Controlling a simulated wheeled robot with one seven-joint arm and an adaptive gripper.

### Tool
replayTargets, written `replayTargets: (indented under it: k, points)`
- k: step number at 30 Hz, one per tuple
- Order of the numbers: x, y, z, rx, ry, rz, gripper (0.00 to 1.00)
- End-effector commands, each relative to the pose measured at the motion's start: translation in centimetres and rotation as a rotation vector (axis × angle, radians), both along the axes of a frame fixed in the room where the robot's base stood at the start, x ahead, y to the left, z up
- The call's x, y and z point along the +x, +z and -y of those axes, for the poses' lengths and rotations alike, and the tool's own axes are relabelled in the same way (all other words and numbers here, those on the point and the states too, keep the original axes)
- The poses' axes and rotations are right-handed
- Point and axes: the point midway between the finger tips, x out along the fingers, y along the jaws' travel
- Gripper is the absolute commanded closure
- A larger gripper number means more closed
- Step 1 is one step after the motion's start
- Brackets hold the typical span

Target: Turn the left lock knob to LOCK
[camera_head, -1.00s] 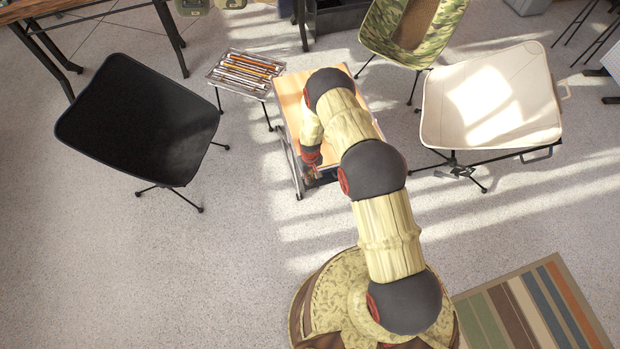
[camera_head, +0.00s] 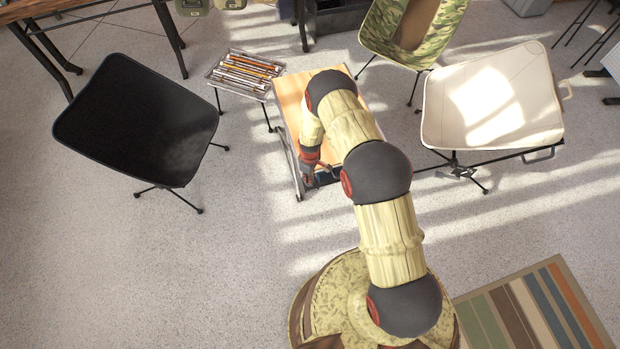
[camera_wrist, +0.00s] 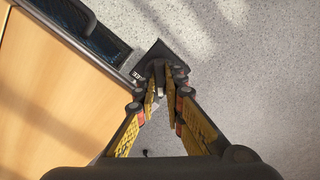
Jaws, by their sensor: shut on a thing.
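In the wrist view, my gripper (camera_wrist: 167,82) is shut on a small part at the corner of the wooden-topped unit, which I take to be the left lock knob; the fingers hide most of it. A dark plate (camera_wrist: 154,54) with small pale lettering lies just beyond the fingertips. The lettering is too small to read surely, so the knob's setting cannot be told. In the head view, my gripper (camera_head: 318,176) is at the near left corner of the unit's wood top (camera_head: 291,92). My arm covers much of the unit there.
A black chair (camera_head: 140,120) stands left. A cream chair (camera_head: 492,95) and a camouflage chair (camera_head: 376,30) stand right. The floor in front is clear, with a striped rug (camera_head: 535,310) at lower right.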

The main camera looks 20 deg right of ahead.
Motion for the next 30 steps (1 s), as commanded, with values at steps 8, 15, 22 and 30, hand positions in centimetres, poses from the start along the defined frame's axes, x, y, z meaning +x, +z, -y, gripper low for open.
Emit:
replayTargets:
  k: [8, 15, 22, 30]
  points:
    - [0.15, 0.07, -0.01, 0.000, 0.009, 0.003, 1.00]
    - [0.15, 0.07, -0.01, 0.000, 0.009, 0.003, 0.86]
    - [0.07, 0.03, 0.00, 0.000, 0.008, 0.001, 0.73]
    - [0.04, 0.03, -0.01, 0.000, 0.008, 0.000, 0.71]
